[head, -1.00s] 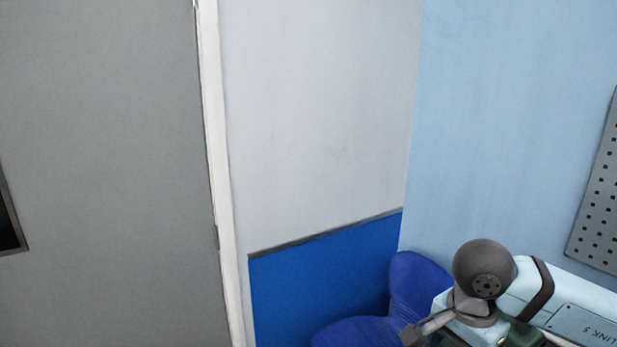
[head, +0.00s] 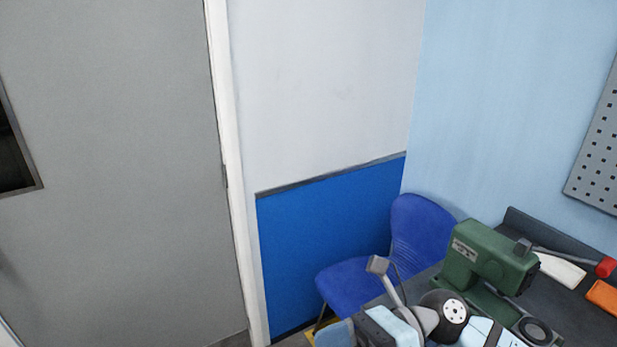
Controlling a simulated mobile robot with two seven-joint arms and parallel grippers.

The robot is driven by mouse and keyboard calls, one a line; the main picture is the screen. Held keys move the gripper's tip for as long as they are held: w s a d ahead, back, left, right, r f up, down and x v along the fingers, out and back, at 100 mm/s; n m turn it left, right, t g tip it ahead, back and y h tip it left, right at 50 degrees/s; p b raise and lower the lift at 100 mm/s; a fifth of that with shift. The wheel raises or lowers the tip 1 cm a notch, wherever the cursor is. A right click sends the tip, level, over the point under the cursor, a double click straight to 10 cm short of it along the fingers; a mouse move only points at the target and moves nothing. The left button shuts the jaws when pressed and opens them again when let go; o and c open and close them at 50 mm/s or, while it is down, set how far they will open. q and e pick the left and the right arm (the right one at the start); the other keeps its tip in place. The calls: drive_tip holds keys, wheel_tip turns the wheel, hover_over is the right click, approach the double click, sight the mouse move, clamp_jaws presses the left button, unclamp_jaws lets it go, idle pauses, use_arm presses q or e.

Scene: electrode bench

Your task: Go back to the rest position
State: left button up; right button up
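Part of my arm (head: 444,313), pale blue with a dark round joint, shows at the bottom edge right of centre. It appears to be my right arm. A grey stalk with a small block at its tip rises from its wrist end. No gripper fingers can be made out there, so I cannot see whether that gripper is open or holds anything. My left arm and gripper are not in view.
A dark bench (head: 575,318) at lower right bears a green machine (head: 488,258), a white piece (head: 561,271), a red-ended tool (head: 606,267) and an orange item (head: 603,297). A blue chair (head: 421,232) stands beside it. A grey door (head: 120,150) is left; a pegboard (head: 598,165) hangs right.

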drive_tip(key=w+d+f+n+t+h+b, duration=0.1)
drive_tip(key=w+d+f+n+t+h, duration=0.15)
drive_tip(key=f+n+t, duration=0.7)
drive_tip(key=w+d+f+n+t+h+b, duration=0.2)
drive_tip(key=d+f+n+t+h, duration=0.3)
drive_tip(key=n, duration=0.7)
drive_tip(key=w+d+f+n+t+h+b, duration=0.1)
drive_tip(key=w+d+f+n+t, duration=0.1)
drive_tip(key=f+n+t, duration=0.7)
drive_tip(key=s+d+f+m+g+h+b, duration=0.1)
drive_tip(key=s+d+f+m+g+h, duration=0.2)
drive_tip(key=s+f, duration=0.4)
drive_tip(key=s+d+f+m+g+h, duration=0.25)
drive_tip(key=s+f+m+g, duration=0.25)
drive_tip(key=f, duration=0.3)
wheel_tip(320, 180, up, 12)
drive_tip(key=p, duration=1.2)
drive_tip(key=shift+d+f+n+t+y+p, duration=0.25)
drive_tip(key=shift+d+n+t+y+p, duration=0.1)
drive_tip(key=shift+t, duration=0.1)
